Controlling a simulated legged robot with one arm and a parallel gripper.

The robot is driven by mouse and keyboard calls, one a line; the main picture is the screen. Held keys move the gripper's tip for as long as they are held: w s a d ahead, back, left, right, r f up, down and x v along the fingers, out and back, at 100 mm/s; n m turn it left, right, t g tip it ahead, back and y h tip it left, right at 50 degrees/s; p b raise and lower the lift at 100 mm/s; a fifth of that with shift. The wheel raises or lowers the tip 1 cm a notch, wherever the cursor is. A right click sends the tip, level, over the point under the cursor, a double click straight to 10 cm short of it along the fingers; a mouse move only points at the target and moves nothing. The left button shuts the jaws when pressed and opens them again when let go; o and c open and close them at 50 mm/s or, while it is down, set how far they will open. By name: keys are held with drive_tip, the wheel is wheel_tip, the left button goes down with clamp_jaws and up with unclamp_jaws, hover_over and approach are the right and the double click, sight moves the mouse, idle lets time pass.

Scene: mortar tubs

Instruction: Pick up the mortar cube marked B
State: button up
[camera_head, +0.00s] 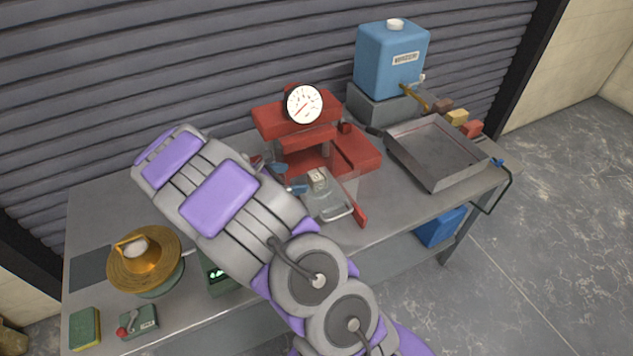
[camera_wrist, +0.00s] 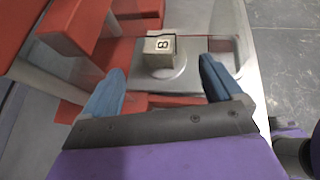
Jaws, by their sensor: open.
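The mortar cube (camera_wrist: 160,51) is a small pale grey-beige block with a dark mark on its near face, which looks like a B. It sits on a round pale disc on a grey plate (camera_wrist: 195,85). In the head view the cube (camera_head: 317,178) stands on the grey metal plate (camera_head: 328,208) in front of the red press. My gripper (camera_wrist: 161,66) is open, its two blue fingers apart, one on each side of the cube's line in the wrist view. The cube lies beyond the fingertips and is untouched. In the head view my gripper (camera_head: 288,178) is just left of the cube, partly hidden by my arm.
The red press (camera_head: 350,150) with a dial gauge (camera_head: 305,104) stands close behind the cube. A metal tray (camera_head: 437,150), a blue tank (camera_head: 390,62) and several small blocks are to the right. A brass flow table (camera_head: 145,262) and a green sponge (camera_head: 85,328) are left.

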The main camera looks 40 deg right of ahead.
sight(322, 175)
drive_tip(key=b+x, duration=0.2)
drive_tip(key=x, duration=0.6)
drive_tip(key=shift+d+f, duration=0.1)
drive_tip(key=b+x, duration=0.1)
drive_tip(key=x, duration=0.3)
drive_tip(key=shift+d+f+b, duration=0.1)
drive_tip(key=shift+f+b, duration=0.25)
drive_tip(key=shift+b, duration=0.05)
drive_tip(key=shift+d+f, duration=0.15)
drive_tip(key=shift+d, duration=0.3)
drive_tip(key=c, duration=1.4)
